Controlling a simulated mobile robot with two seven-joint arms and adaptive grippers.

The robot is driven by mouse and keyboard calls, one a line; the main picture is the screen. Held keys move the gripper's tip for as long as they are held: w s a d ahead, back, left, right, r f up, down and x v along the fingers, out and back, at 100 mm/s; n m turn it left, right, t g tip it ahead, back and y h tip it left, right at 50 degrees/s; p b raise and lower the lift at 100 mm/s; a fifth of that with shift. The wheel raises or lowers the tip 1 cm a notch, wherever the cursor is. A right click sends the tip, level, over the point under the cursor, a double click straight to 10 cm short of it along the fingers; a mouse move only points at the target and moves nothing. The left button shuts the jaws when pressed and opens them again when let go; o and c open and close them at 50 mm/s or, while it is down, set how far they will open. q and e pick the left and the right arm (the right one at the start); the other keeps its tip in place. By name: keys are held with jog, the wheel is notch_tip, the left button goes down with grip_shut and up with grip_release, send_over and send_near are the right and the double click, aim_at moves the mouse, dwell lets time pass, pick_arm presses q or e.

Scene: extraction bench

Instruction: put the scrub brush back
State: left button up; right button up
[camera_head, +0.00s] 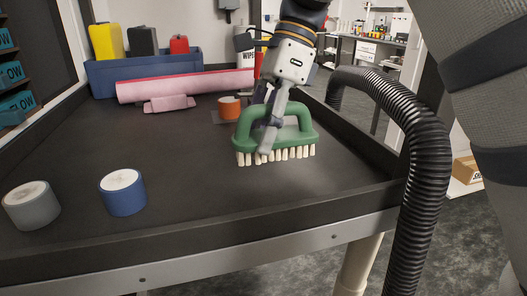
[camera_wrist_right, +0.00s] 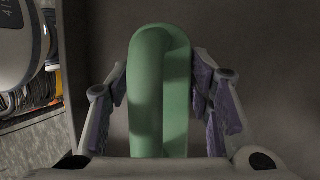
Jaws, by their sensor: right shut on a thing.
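The scrub brush (camera_head: 298,138) has a green body with a looped handle and cream bristles pointing down. In the head view it is over the right part of the dark bench. I cannot tell whether the bristles touch the surface. My right gripper (camera_head: 268,134) comes down from above and is shut on the handle. In the right wrist view the green handle (camera_wrist_right: 160,90) stands between the two fingers, which hide part of its sides. My left gripper is not in view.
An orange roll (camera_head: 229,107) stands on the bench (camera_head: 190,155) behind the brush. A pink roll (camera_head: 190,85) and a blue bin (camera_head: 130,77) of bottles are at the back. Grey (camera_head: 31,208) and blue (camera_head: 123,195) rolls stand front left. A black hose (camera_head: 428,165) arches on the right.

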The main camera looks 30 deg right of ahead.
jog(key=shift+f, duration=1.75)
jog(key=shift+f, duration=0.15)
jog(key=o, duration=1)
jog(key=v, duration=1.2)
